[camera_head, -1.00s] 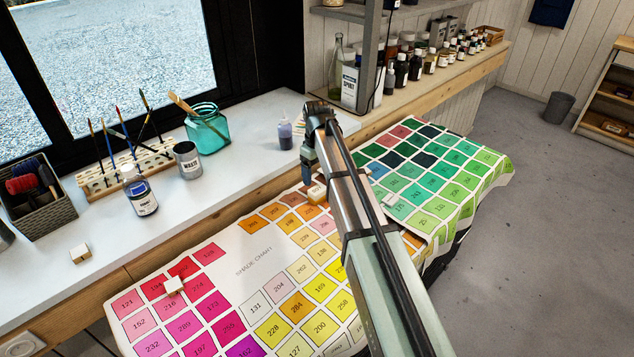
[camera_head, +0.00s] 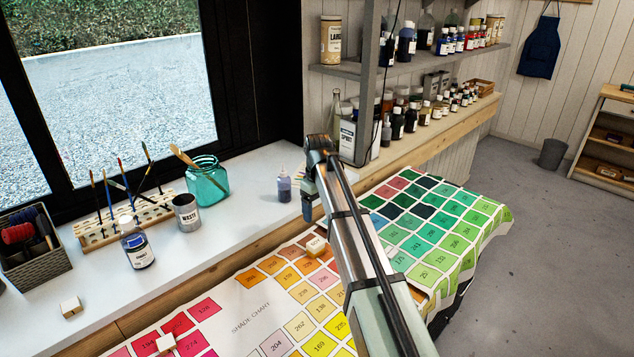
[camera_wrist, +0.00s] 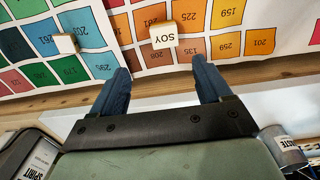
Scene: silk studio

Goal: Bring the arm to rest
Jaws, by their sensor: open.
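My gripper (camera_head: 307,208) is held above the edge between the white counter and the chart cloth, pointing down. In the wrist view its two dark blue fingers (camera_wrist: 160,78) are spread apart with nothing between them. A small pale block marked SOY (camera_head: 317,246) lies on the shade chart (camera_head: 250,310), close to the gripper but apart from it. The block also shows in the wrist view (camera_wrist: 163,35), beyond the fingertips. My arm hides part of the cloth in the head view.
A WASTE tin (camera_head: 186,212), teal jar (camera_head: 207,182), brush rack (camera_head: 125,220) and ink bottle (camera_head: 136,242) stand on the counter. A shelf post (camera_head: 370,85) rises behind the arm. Another pale block (camera_wrist: 64,43) lies on the cloth.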

